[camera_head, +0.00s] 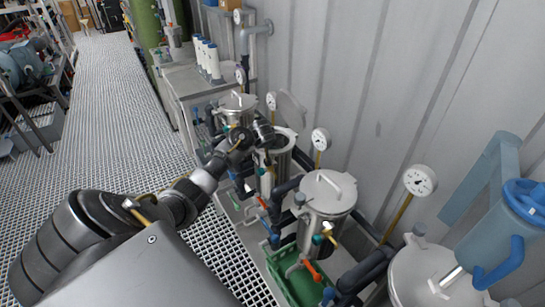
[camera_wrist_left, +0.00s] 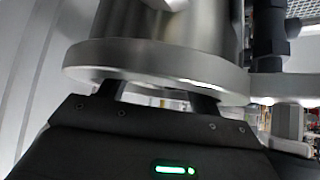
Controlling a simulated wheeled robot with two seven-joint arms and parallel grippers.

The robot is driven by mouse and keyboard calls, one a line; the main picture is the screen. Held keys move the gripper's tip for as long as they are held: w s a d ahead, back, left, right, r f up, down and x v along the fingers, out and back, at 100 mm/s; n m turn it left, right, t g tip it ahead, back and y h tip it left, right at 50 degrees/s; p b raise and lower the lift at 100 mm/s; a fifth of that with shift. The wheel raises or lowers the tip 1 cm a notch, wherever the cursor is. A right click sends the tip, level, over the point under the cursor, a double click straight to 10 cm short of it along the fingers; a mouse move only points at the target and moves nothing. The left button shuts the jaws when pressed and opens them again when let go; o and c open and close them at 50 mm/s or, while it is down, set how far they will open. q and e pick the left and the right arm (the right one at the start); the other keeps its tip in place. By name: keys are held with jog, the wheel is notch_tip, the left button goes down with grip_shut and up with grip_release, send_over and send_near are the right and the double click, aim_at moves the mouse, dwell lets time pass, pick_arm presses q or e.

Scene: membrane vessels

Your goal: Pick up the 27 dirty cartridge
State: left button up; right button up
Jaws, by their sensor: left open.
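My left arm comes in from the lower left of the head view, and its gripper (camera_head: 266,134) is at the mouth of an open metal vessel (camera_head: 274,172). In the left wrist view the open gripper (camera_wrist_left: 155,97) is close to a large round metal flange (camera_wrist_left: 160,65). Its two fingers pass partly out of sight behind that flange. The fingertips are hidden, and I cannot tell if they touch anything. No dirty cartridge can be clearly made out; the vessel's inside is hidden by my wrist. My right gripper is not in view.
A raised lid (camera_head: 291,110) stands behind the open vessel. Closed vessels stand on both sides, one nearer (camera_head: 328,192) and one farther (camera_head: 236,107). Gauges (camera_head: 321,139), pipes and valves crowd the row. White cylinders (camera_head: 208,58) stand on a grey bench. The grating floor (camera_head: 115,110) is clear.

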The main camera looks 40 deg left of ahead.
pick_arm(q)
jog(key=shift+c, duration=0.4)
jog(key=c, duration=1.1)
jog(key=shift+r, duration=0.1)
